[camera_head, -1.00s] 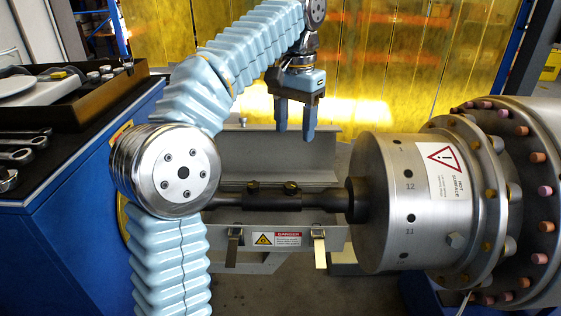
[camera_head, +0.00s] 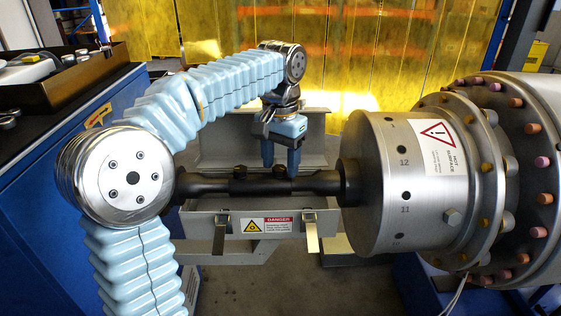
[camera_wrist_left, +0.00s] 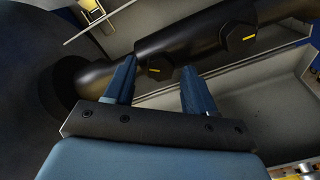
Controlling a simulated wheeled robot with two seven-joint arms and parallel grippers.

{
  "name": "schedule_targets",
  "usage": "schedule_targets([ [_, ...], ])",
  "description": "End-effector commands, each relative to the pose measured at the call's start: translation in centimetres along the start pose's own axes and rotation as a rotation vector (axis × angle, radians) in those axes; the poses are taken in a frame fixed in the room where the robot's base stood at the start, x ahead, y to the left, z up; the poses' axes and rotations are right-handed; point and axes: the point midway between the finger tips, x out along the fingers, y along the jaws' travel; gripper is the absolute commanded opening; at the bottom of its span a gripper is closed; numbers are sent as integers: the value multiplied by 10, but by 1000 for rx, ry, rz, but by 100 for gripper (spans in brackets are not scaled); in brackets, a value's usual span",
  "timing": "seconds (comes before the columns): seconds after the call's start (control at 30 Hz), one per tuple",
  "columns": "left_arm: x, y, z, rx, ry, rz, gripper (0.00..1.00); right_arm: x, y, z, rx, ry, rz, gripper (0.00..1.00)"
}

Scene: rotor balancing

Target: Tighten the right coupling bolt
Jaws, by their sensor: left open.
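The dark coupling on the shaft (camera_head: 214,188) carries two bolts. The right coupling bolt (camera_head: 279,171) is partly hidden by my gripper's fingers in the head view. The left coupling bolt (camera_head: 239,172) is clear. My left gripper (camera_head: 281,171) is open, pointing down over the right bolt. In the left wrist view, a dark hex bolt head with a yellow mark (camera_wrist_left: 158,68) appears between the open fingertips (camera_wrist_left: 158,64); it looks like the right bolt. Another marked bolt head (camera_wrist_left: 240,38) is farther right. I cannot tell whether the fingers touch the bolt. My right gripper is not in view.
The big metal rotor drum (camera_head: 375,200) with a hot-surface label stands right of the coupling. An open grey guard box (camera_head: 230,222) with a danger label and latches surrounds the shaft. A blue tool bench (camera_head: 50,170) stands at the left.

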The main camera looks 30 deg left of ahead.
Motion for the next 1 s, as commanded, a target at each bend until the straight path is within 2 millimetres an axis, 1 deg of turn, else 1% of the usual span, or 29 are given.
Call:
schedule_targets([
  [0.13,0,0,0,0,0,0,55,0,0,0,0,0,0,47],
  [0.17,0,0,0,0,0,0,54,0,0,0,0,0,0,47],
  [0.5,0,0,0,0,0,0,2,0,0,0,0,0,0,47],
  [0.53,0,0,0,0,0,0,0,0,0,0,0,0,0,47],
  [0.77,-1,0,0,21,0,0,0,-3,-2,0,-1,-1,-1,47],
  [1.0,-3,0,0,131,-1,1,0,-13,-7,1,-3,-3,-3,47],
])
